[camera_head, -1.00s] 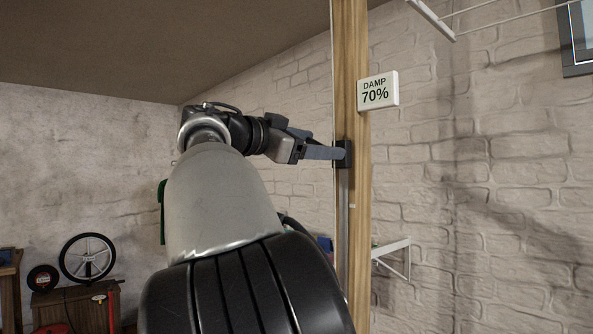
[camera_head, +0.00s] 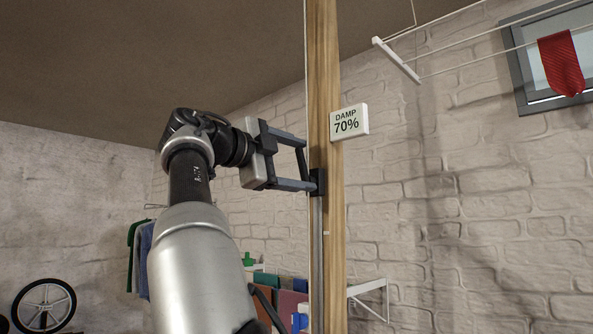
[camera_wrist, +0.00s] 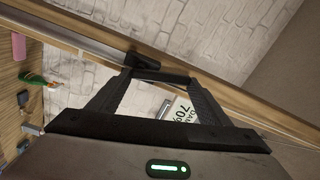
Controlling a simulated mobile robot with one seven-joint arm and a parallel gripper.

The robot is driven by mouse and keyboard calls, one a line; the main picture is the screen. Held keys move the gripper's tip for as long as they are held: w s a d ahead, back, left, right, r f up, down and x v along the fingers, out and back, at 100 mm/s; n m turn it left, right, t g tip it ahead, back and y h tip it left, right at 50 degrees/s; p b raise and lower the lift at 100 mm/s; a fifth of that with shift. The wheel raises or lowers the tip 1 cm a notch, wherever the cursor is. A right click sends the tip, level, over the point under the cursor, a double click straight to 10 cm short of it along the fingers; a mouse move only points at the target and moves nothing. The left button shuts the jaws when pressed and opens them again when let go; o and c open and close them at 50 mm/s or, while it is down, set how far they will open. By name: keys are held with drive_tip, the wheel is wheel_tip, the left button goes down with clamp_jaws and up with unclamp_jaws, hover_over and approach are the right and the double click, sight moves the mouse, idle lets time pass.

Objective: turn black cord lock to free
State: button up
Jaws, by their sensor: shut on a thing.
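The black cord lock (camera_head: 318,182) is a small dark block on the wooden post, above a grey strip. In the wrist view a black block (camera_wrist: 143,60) on the post, beside the fingertips, looks like the lock's body. My gripper (camera_head: 308,178) reaches it from the left, its two fingers well apart at their bases and meeting the lock at their tips. In the wrist view my gripper (camera_wrist: 161,78) has a dark bar between its fingertips and is shut on it. The lock's turning part is mostly hidden by the fingers, so its setting cannot be told.
The wooden post (camera_head: 327,80) runs upright, with a thin pale line along its left edge. A white "DAMP 70%" sign (camera_head: 349,122) is just above right of the lock. A drying rack (camera_head: 398,60) and small white shelf bracket (camera_head: 368,292) are to the right.

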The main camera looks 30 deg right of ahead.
drive_tip(key=shift+s+r+m, duration=0.15)
drive_tip(key=shift+r+m, duration=0.05)
drive_tip(key=shift+m, duration=0.3)
drive_tip(key=o, duration=1.5)
drive_tip(key=shift+f, duration=0.1)
drive_tip(key=shift+a, duration=0.15)
drive_tip(key=v, duration=1.7)
drive_tip(key=shift+s, duration=0.15)
